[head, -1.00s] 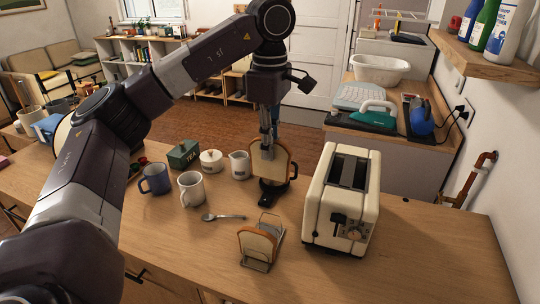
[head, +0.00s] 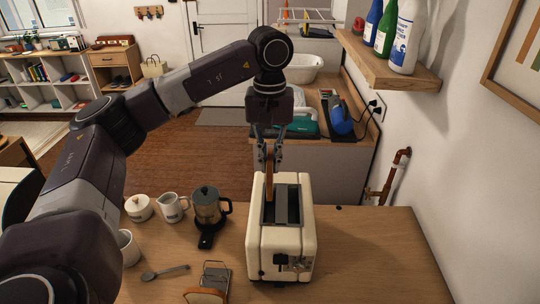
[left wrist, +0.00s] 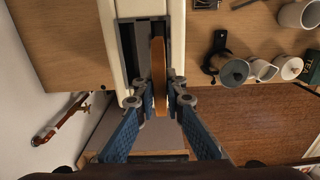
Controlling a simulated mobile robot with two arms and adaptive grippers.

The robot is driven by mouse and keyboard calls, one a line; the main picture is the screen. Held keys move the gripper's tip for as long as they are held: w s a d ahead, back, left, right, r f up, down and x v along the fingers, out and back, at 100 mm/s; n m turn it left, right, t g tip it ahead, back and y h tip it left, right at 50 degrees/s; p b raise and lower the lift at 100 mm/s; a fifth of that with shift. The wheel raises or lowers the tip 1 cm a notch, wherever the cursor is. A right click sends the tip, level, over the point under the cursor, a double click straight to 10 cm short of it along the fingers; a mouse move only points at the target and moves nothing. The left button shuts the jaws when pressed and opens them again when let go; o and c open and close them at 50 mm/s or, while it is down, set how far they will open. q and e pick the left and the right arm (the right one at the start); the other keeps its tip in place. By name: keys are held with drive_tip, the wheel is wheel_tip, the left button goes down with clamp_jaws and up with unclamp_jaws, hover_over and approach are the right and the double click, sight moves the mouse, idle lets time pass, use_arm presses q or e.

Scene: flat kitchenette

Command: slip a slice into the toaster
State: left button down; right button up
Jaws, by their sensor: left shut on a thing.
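The cream toaster (head: 308,235) stands on the wooden counter with its two dark slots facing up; it also shows in the left wrist view (left wrist: 176,30). My left gripper (head: 268,155) is shut on a bread slice (head: 269,178), held upright and edge-on at the far end of the toaster's left slot. In the left wrist view the slice (left wrist: 159,75) lies between the fingertips (left wrist: 157,98), lined up lengthwise with the slots. I cannot tell whether its lower edge is inside the slot. Another slice (head: 205,296) is in the wire rack (head: 215,275). My right gripper is out of view.
A coffee press (head: 207,207), a white jug (head: 173,207), a lidded pot (head: 139,208), a white mug (head: 128,248) and a spoon (head: 165,272) are left of the toaster. The counter (head: 370,250) right of it is clear. A bottle shelf (head: 395,70) juts from the right wall.

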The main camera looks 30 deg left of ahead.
use_arm(q)
drive_tip(key=shift+s+d+f+b, duration=0.1)
drive_tip(key=shift+f+b, duration=0.35)
drive_tip(key=shift+f, duration=0.05)
drive_tip(key=shift+f+b, duration=0.45)
drive_tip(key=shift+f, duration=0.15)
drive_tip(key=shift+f+b, duration=1.4)
drive_tip(key=shift+f, duration=0.6)
drive_tip(key=shift+f+b, duration=0.55)
drive_tip(key=shift+f, duration=0.3)
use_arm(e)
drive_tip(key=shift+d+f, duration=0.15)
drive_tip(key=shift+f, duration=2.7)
use_arm(q)
drive_tip(key=c, duration=2.1)
unclamp_jaws()
drive_tip(key=shift+o, duration=1)
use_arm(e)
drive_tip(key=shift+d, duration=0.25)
use_arm(q)
drive_tip(key=shift+r, duration=0.1)
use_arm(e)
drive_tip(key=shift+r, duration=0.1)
